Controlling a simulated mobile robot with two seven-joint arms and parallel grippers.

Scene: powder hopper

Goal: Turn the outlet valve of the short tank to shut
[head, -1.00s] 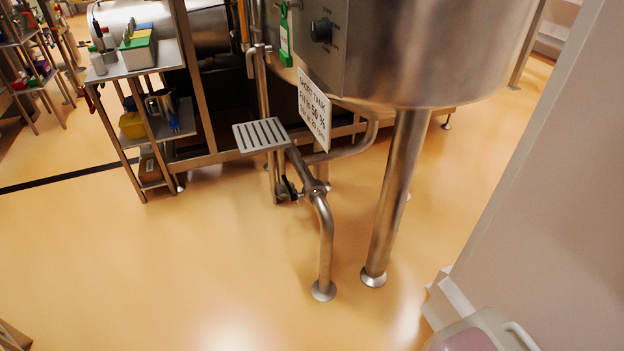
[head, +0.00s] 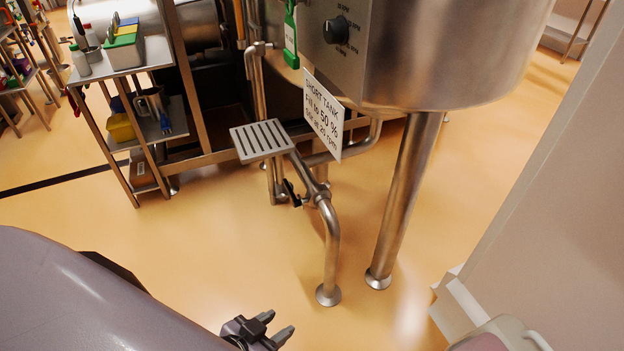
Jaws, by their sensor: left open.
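The short tank (head: 450,55) is a large steel vessel on legs at the upper right. A white sign (head: 323,115) on it reads "SHORT TANK", fill to 50 %. Below it an outlet pipe (head: 330,240) bends down to the floor. The outlet valve, with a small black handle (head: 292,193), sits on the pipe near the bend. My left gripper (head: 277,329) is open and empty at the bottom edge, well in front of and below the valve, touching nothing. My right gripper is not in view.
A slotted steel step (head: 261,139) stands just above and behind the valve. A control panel with a black knob (head: 337,30) is on the tank. A steel cart (head: 118,70) with bottles and bins stands at left. A pale wall (head: 560,220) borders the right. Floor in front is clear.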

